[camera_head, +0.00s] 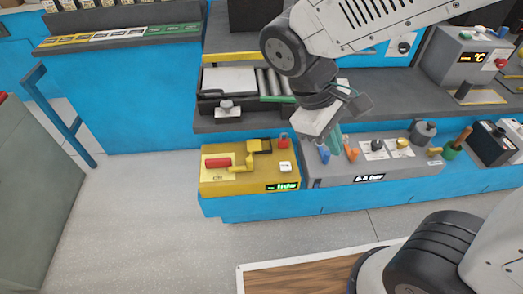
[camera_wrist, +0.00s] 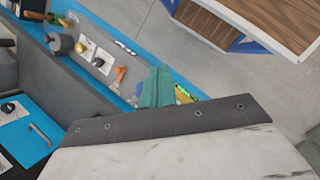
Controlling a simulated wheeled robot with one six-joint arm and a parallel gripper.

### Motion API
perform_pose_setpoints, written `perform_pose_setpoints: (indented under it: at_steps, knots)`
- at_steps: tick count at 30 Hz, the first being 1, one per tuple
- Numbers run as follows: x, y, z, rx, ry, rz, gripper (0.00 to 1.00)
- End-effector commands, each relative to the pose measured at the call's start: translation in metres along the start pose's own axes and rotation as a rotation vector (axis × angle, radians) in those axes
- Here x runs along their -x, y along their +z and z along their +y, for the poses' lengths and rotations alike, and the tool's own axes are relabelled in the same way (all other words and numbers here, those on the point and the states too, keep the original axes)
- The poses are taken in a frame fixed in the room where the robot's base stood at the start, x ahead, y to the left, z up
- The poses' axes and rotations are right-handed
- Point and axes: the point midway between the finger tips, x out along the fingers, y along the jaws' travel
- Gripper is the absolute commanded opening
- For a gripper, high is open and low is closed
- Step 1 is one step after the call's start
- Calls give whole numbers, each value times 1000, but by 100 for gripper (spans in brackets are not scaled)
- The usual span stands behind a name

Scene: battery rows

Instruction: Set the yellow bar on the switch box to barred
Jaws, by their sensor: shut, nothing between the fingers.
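The yellow switch box (camera_head: 207,182) stands at the left end of the low blue bench in the head view. A red handle (camera_head: 218,162) lies over a pale label on its top. The yellow bar (camera_head: 248,162) is right of the handle, beside a dark block; its exact setting is hard to read. A small green-lit display (camera_head: 286,186) is on the box front, its text too small to read surely. My gripper (camera_head: 333,140) is to the right of the box, above the grey panel, apart from the bar. Its teal fingers (camera_wrist: 157,88) are shut and empty.
A red padlock-like piece (camera_head: 284,140) and a white block (camera_head: 285,167) sit on the box's right side. The grey panel (camera_head: 330,172) beside it carries knobs and an orange piece (camera_head: 352,152). A roller tray (camera_head: 235,103) stands behind.

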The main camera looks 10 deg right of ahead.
Motion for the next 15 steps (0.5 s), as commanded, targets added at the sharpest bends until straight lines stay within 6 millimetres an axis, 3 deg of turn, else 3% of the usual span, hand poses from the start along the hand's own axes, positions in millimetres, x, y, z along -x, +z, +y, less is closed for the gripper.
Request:
perform_pose_setpoints:
  at_steps: [1,6,15]
  knots:
    - [4,16,6,-85,-48,44,0]
    - [11,48,13,-278,-159,143,0]
    - [18,80,20,-490,-260,254,0]
